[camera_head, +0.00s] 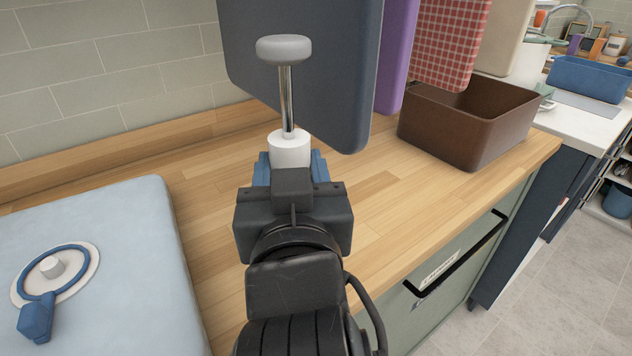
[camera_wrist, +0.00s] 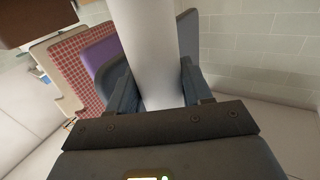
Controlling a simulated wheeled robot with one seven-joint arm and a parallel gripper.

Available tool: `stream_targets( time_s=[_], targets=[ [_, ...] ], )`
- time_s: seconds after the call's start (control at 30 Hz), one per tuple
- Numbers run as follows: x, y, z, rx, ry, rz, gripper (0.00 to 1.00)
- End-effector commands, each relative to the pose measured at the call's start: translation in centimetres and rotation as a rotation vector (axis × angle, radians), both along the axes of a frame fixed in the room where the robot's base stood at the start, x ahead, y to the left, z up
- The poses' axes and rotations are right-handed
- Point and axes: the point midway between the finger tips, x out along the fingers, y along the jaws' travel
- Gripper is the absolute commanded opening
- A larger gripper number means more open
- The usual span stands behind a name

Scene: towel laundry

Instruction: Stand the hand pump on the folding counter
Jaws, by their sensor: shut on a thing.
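The hand pump (camera_head: 289,148) has a white body, a thin metal rod and a grey rounded handle on top. It stands roughly upright in my gripper (camera_head: 291,170), whose blue fingers are shut on its white body. In the wrist view the white pump body (camera_wrist: 146,50) runs between the two fingers (camera_wrist: 155,88). The folding counter (camera_head: 385,190) is a wooden top under and around my gripper. My wrist hides the pump's lower end, so I cannot tell whether it touches the counter.
Grey (camera_head: 300,60), purple (camera_head: 397,50) and red-checked towels (camera_head: 450,40) hang close behind the pump. A brown bin (camera_head: 468,125) stands at the right. A pale blue pad (camera_head: 110,230) with a blue ring-shaped item (camera_head: 75,258) lies at the left. Bare wood shows between pad and bin.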

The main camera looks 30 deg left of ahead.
Motion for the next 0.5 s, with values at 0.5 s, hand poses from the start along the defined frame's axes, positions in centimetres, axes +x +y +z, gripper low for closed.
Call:
stream_targets(
  time_s=[0.5],
  targets=[
    [0.1,1.3,-4.5,0.001,-0.002,0.000,0.00]
  ],
)
